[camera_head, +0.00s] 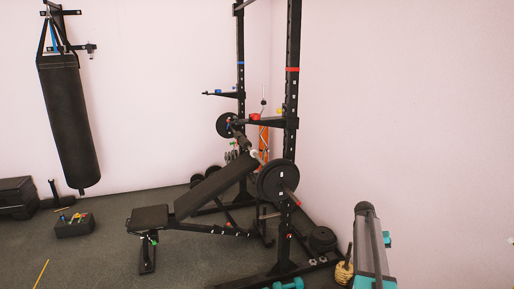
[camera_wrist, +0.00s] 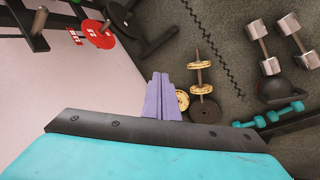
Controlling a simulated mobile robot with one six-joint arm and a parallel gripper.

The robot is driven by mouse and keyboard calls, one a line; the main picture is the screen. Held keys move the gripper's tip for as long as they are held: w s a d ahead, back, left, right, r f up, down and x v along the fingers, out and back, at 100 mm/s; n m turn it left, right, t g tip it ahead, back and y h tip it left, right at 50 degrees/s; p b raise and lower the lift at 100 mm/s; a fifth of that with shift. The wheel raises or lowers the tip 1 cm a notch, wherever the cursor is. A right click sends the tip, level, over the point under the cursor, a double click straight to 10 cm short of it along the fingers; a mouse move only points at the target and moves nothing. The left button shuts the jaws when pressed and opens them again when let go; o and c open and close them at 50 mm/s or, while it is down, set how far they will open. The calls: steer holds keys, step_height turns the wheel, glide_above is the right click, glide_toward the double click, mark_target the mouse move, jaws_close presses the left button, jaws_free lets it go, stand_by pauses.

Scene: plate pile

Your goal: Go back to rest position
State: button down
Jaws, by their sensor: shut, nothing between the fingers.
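My gripper (camera_wrist: 162,78) shows in the wrist view as two pale purple fingers pressed together, with no object between them. They extend beyond a black band and a large teal surface at the bottom of the view. Just right of the fingers are yellow weight plates (camera_wrist: 201,91) on a metal bar and a dark plate (camera_wrist: 205,111). The fingers overlap part of this group in the picture; I cannot tell the gap. In the head view the fingers cannot be made out.
A weight rack (camera_head: 290,110) with an adjustable bench (camera_head: 150,217) stands mid-view. Dark plates (camera_head: 322,239) and yellow plates (camera_head: 344,271) lie low beside it. A punching bag (camera_head: 70,125) hangs left. Dumbbells (camera_wrist: 265,48) and a kettlebell (camera_wrist: 274,90) lie on the floor.

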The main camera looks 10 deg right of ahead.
steer(key=s+a+f+n+g+y+b, duration=0.15)
steer(key=s+a+f, duration=0.25)
steer(key=a+f, duration=0.95)
steer(key=s+a+f+n+h+b, duration=0.1)
steer(key=s+a+f+n+b, duration=0.2)
steer(key=a+f, duration=1.1)
steer(key=s+a+f+n, duration=0.1)
steer(key=s+a+f, duration=0.2)
steer(key=s+a, duration=0.3)
steer(key=s+a+f+n+y+b, duration=0.1)
steer(key=s+a+f, duration=0.3)
steer(key=s+a, duration=0.3)
steer(key=s+a+f+n+y, duration=0.1)
steer(key=s+a+f, duration=0.2)
steer(key=s+a, duration=0.4)
steer(key=shift+s+f+n+g, duration=0.35)
steer(key=shift+s+g, duration=0.1)
steer(key=shift+s, duration=2.65)
